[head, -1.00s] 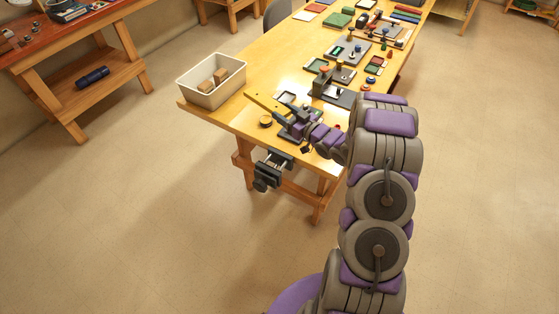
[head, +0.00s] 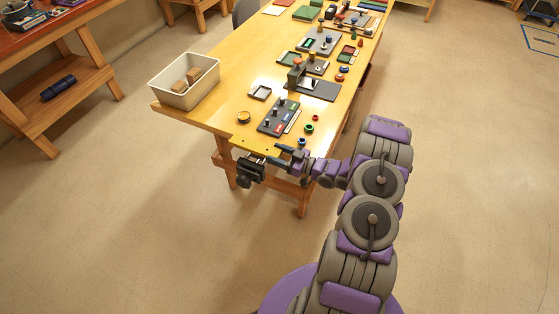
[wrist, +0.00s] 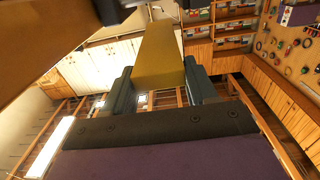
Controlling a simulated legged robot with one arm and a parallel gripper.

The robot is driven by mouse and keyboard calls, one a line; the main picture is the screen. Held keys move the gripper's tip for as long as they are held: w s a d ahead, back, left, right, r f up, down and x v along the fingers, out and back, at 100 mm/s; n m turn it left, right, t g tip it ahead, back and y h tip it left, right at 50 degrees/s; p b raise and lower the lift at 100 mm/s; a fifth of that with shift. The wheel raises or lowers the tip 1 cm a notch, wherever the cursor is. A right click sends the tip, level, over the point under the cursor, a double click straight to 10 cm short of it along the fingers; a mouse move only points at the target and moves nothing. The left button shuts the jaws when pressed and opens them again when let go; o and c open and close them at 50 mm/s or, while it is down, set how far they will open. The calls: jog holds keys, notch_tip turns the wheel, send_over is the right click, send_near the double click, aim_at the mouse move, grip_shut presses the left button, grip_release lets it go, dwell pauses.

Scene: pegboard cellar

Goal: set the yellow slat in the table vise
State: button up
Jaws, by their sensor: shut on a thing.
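The yellow slat (head: 254,146) is held by my gripper (head: 286,154) at its right end in the head view. The slat points left, close to the table's front edge and just above the table vise (head: 250,171). The vise is dark grey and fixed to that edge. I cannot tell whether the slat touches the vise or lies between its jaws. In the wrist view the slat (wrist: 160,58) stretches away between the two fingers of my gripper (wrist: 160,86). A dark block at the top of that view may be part of the vise.
The wooden table (head: 205,122) carries a cream bin (head: 185,91) with brown blocks at its left corner. A dark board with pegs (head: 278,116), a yellow disc (head: 244,117) and small rings lie behind the slat. The floor around the front is clear.

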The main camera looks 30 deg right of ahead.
jog(key=shift+a+f, duration=0.9)
jog(key=shift+f, duration=0.1)
jog(key=shift+d+f+b, duration=0.3)
jog(key=shift+d+f, duration=0.7)
jog(key=shift+d, duration=0.25)
jog(key=o, duration=0.8)
jog(key=shift+a, duration=0.3)
jog(key=shift+c, duration=0.2)
jog(key=shift+o, duration=0.7)
jog(key=shift+a, duration=0.25)
jog(key=shift+o, duration=1)
jog(key=shift+d, duration=0.4)
